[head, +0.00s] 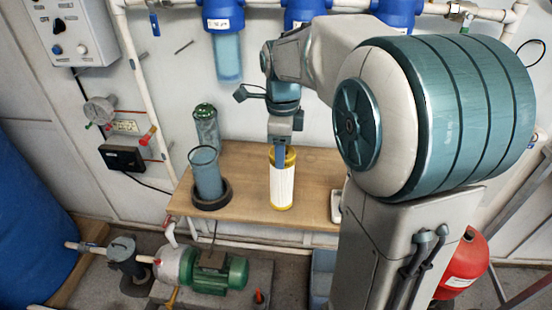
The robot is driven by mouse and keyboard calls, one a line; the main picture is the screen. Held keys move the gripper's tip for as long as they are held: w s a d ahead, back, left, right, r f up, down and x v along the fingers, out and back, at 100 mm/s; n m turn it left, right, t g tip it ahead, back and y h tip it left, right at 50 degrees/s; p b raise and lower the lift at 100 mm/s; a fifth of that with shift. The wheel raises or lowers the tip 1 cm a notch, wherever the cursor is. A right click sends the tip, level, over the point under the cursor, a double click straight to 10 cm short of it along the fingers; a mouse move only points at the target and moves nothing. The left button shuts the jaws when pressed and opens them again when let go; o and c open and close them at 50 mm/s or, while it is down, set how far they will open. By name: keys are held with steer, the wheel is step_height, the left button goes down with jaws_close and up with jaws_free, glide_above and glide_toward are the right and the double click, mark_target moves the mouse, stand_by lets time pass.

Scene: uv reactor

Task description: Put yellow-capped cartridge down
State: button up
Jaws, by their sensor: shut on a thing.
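The yellow-capped cartridge (282,185) is a white pleated cylinder with yellow ends. It is upright over the wooden bench (240,222), near its front edge. Its lower end looks to be at the bench top, but I cannot tell whether it touches. My gripper (282,154) points down from above and is shut on the cartridge's top. The far finger is hidden, and the fingertips are partly lost against the yellow cap.
A blue clear housing bowl (207,175) stands in a black ring (211,196) left of the cartridge. A green-capped cylinder (205,125) stands behind it. Blue filter housings (223,40) hang above. Bench between bowl and cartridge is clear.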

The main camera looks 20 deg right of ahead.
steer(key=w+a+f+p, duration=0.1)
steer(key=w+f, duration=0.6)
steer(key=f, duration=0.1)
steer(key=shift+w+f+p, duration=0.3)
steer(key=shift+w+f, duration=0.05)
steer(key=shift+f, duration=0.2)
steer(key=o, duration=1.3)
steer(key=shift+r, duration=0.1)
